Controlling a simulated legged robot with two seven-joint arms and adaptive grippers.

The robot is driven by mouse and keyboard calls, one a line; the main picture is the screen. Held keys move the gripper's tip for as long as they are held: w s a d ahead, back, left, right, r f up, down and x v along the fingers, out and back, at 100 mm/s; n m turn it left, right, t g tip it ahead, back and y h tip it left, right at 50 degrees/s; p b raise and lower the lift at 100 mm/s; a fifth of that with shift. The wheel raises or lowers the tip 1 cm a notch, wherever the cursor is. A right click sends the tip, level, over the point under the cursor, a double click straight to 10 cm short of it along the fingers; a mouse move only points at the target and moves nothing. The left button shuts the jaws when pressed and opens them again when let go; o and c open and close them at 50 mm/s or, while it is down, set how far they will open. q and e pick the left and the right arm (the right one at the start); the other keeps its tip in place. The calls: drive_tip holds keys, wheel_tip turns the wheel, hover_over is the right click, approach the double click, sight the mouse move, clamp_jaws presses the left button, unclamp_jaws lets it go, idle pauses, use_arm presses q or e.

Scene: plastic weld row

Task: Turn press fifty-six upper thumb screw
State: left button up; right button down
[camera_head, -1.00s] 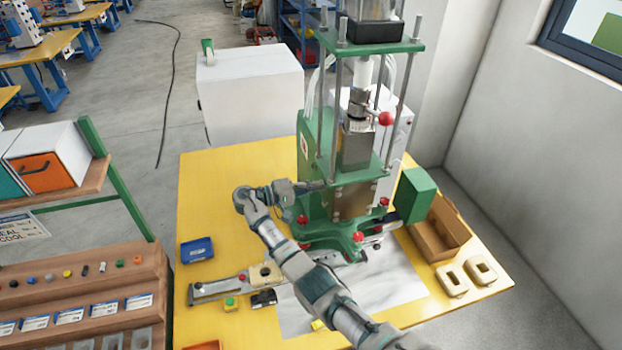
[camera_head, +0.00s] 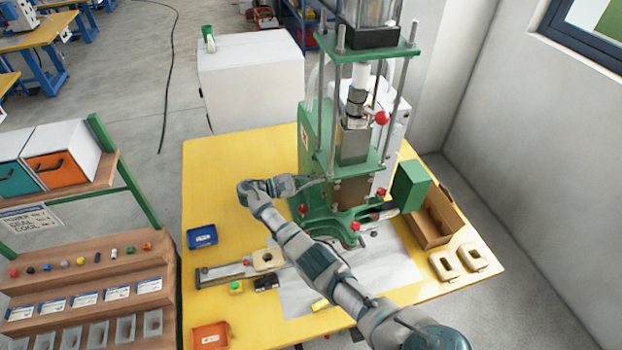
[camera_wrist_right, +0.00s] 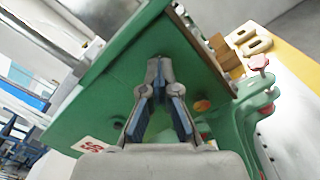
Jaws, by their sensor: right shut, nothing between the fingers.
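The green press (camera_head: 318,135) stands on the yellow table with several red knobs. One red knob (camera_head: 303,209) is low on its left side, and another (camera_head: 381,117) is high by the ram. I cannot tell which is the upper thumb screw. My right gripper (camera_head: 322,180) is at the press's left side, its tips partly lost against the green. In the wrist view the right gripper (camera_wrist_right: 158,66) is shut and empty before the green side panel (camera_wrist_right: 110,105). An orange-red round knob (camera_wrist_right: 202,105) is right of the fingers, apart from the tips. A label reading 56 (camera_wrist_right: 92,146) is lower left. My left gripper is out of view.
A blue tray (camera_head: 202,236), an orange tray (camera_head: 211,336) and a flat metal fixture (camera_head: 225,272) lie on the table (camera_head: 225,170). A cardboard box (camera_head: 432,224) and cream parts (camera_head: 444,265) are at right. A wooden parts rack (camera_head: 90,285) stands at left.

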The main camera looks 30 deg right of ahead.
drive_tip(key=shift+d+r+n, duration=0.15)
drive_tip(key=shift+d+n, duration=0.1)
drive_tip(key=shift+n, duration=0.25)
drive_tip(key=c, duration=0.9)
unclamp_jaws()
drive_tip(key=shift+w+d, duration=0.1)
drive_tip(key=shift+c, duration=0.2)
drive_tip(key=shift+s+d+f, duration=0.2)
drive_tip(key=shift+d+f, duration=0.05)
drive_tip(key=shift+d, duration=0.3)
